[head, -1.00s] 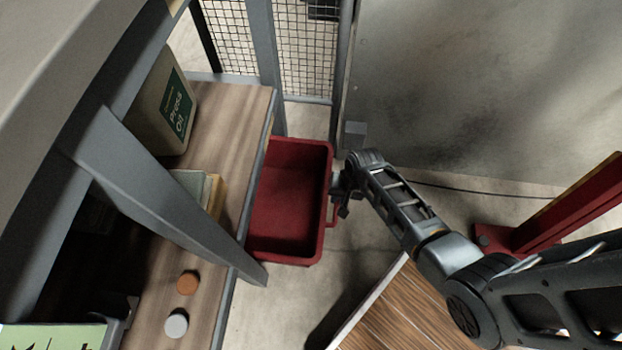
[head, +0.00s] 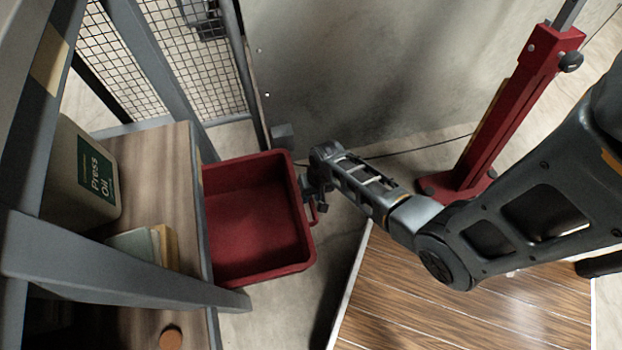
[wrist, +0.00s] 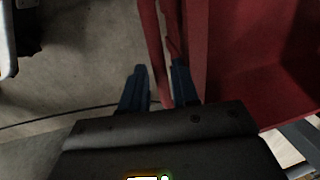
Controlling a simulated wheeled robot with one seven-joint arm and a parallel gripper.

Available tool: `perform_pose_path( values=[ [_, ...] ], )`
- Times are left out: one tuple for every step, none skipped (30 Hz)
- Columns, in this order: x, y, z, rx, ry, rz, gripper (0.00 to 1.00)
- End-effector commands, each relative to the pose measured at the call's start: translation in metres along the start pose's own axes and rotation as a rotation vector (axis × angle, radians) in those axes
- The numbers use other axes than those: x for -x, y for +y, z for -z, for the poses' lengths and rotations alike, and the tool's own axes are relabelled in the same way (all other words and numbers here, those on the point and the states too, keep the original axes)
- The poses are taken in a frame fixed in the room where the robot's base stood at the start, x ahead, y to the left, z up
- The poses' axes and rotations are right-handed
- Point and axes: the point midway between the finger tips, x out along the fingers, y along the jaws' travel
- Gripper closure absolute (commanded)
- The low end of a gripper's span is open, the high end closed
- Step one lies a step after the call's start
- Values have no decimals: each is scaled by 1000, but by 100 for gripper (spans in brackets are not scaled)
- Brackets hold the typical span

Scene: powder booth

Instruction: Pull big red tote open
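The big red tote (head: 255,268) sits beside the wooden shelf in the head view, its open top showing an empty inside. Its left side meets the shelf edge. Its red wall also fills the right of the wrist view (wrist: 240,60). The tote's handle (wrist: 154,45) is a thin red bar on the side facing my arm. My gripper (head: 317,196) is at that handle. In the wrist view its two blue fingers (wrist: 158,88) stand on either side of the bar, close to it. The fingertips are small and dark in the head view.
The shelf (head: 160,165) holds a press oil can (head: 85,185), and a grey post (head: 120,270) crosses in front. A mesh fence (head: 200,60) and metal panel (head: 380,70) stand behind. A red stand (head: 500,120) and wooden platform (head: 450,310) are to the right.

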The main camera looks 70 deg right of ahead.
Motion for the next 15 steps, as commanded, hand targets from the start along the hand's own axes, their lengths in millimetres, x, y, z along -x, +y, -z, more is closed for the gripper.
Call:
perform_pose_path(
  values=[
    [0, 0, 0, 0, 0, 0, 65],
    [0, 0, 0, 0, 0, 0, 62],
    [0, 0, 0, 0, 0, 1, 58],
    [0, -1, 0, 0, 1, 1, 58],
    [0, -1, 0, 0, 1, 1, 58],
    [0, -1, 0, 0, 1, 1, 58],
    [0, -1, 0, 0, 1, 1, 58],
    [0, -1, 0, 1, 1, 1, 58],
    [0, -1, 0, 1, 1, 1, 58],
    [1, -1, 0, 1, 1, 1, 58],
    [2, -1, 0, 1, 1, 1, 58],
    [4, -1, 0, 1, 1, 1, 58],
    [7, -1, 0, 1, 1, 1, 58],
    [11, -1, 0, 1, 1, 1, 58],
    [17, -2, 1, 1, 2, 1, 58]
  ],
)
